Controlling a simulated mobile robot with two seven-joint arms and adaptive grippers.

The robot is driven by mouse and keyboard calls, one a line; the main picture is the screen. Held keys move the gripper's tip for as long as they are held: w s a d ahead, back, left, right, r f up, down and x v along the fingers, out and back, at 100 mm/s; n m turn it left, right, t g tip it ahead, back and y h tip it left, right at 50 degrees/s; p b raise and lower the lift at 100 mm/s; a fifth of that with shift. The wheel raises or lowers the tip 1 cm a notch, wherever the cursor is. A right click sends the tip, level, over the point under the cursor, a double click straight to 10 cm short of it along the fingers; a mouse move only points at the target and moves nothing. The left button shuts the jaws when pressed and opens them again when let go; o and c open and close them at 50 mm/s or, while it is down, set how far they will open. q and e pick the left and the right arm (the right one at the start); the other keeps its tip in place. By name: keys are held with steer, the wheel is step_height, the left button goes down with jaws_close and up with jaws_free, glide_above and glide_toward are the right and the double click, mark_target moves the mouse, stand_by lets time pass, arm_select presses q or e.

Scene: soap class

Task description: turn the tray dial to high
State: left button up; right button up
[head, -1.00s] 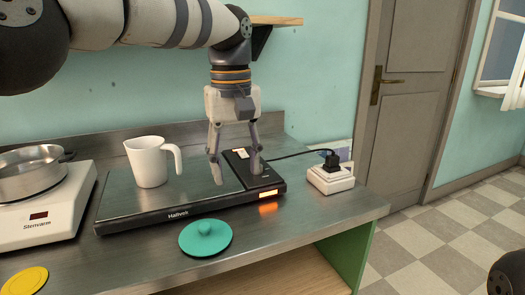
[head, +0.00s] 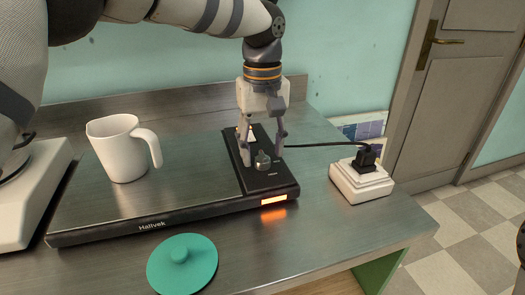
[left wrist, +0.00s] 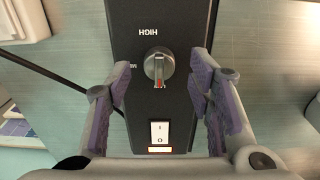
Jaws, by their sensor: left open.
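The warming tray (head: 190,190) lies on the steel counter, with a black control panel at its right end and an orange light on its front edge. The grey dial (head: 263,161) sits on that panel. In the left wrist view the dial (left wrist: 158,65) has a red mark facing the white rocker switch (left wrist: 160,132), on the side away from the HIGH label (left wrist: 155,32). My left gripper (head: 262,152) points down over the panel, open, with its fingers on either side of the dial and gaps between them. My right gripper is not in view.
A white mug (head: 122,150) stands on the tray's left part. A teal lid (head: 182,264) lies in front of the tray. A white socket block (head: 360,181) with a black plug and cord is to the right. Part of a white appliance (head: 30,195) is at the left.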

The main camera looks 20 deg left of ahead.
arm_select(q)
steer(key=shift+f, duration=0.85)
steer(key=shift+c, duration=0.3)
jaws_close()
